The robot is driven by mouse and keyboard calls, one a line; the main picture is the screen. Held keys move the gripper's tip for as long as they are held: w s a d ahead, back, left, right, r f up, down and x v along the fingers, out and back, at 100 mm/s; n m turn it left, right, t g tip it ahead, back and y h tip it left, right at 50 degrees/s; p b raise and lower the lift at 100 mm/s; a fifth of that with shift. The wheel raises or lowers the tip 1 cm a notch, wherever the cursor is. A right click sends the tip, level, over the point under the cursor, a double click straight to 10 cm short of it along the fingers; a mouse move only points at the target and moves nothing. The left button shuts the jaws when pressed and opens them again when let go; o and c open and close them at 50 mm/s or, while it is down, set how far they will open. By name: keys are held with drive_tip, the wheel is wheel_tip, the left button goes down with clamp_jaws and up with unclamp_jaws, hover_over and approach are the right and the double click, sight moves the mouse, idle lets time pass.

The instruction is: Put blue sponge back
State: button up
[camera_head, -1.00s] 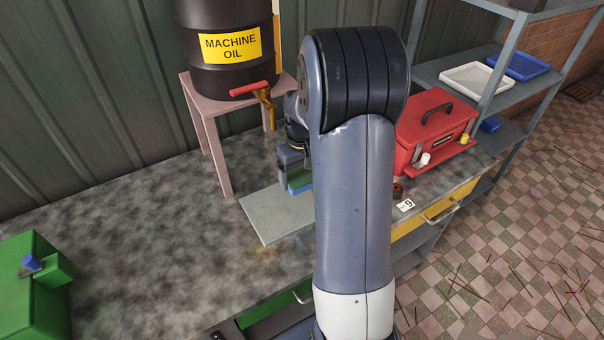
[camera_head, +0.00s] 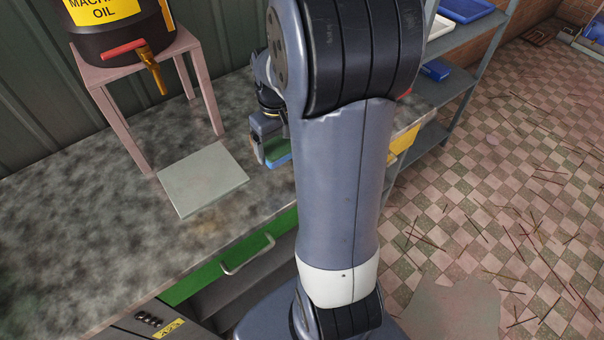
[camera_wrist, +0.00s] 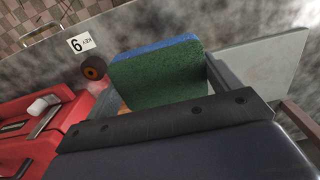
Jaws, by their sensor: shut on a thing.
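The blue sponge (camera_head: 280,160), blue on one side and green on the other, is held in my gripper (camera_head: 274,152), over the worktop just right of a flat grey-green board (camera_head: 203,180). In the wrist view the sponge (camera_wrist: 160,82) shows a broad green face with a blue strip along its far edge. My gripper is shut on it, with a finger at each side. My arm hides part of the worktop behind it in the head view. I cannot tell the gap below the sponge.
A machine oil barrel (camera_head: 120,38) stands on a pink stool (camera_head: 125,125) behind the board. In the wrist view a red box (camera_wrist: 30,125), a number 6 tag (camera_wrist: 81,43) and a brown roll (camera_wrist: 94,68) lie left. A shelf (camera_head: 445,90) holds a small blue object (camera_head: 435,70).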

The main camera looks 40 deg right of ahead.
sight(284, 178)
wheel_tip(284, 178, down, 10)
drive_tip(key=shift+s+d+r, duration=0.1)
idle(0.4)
drive_tip(key=shift+f, duration=0.2)
drive_tip(key=o, duration=0.7)
drive_tip(key=shift+r, duration=0.1)
wheel_tip(284, 178, up, 12)
drive_tip(key=shift+r, duration=0.1)
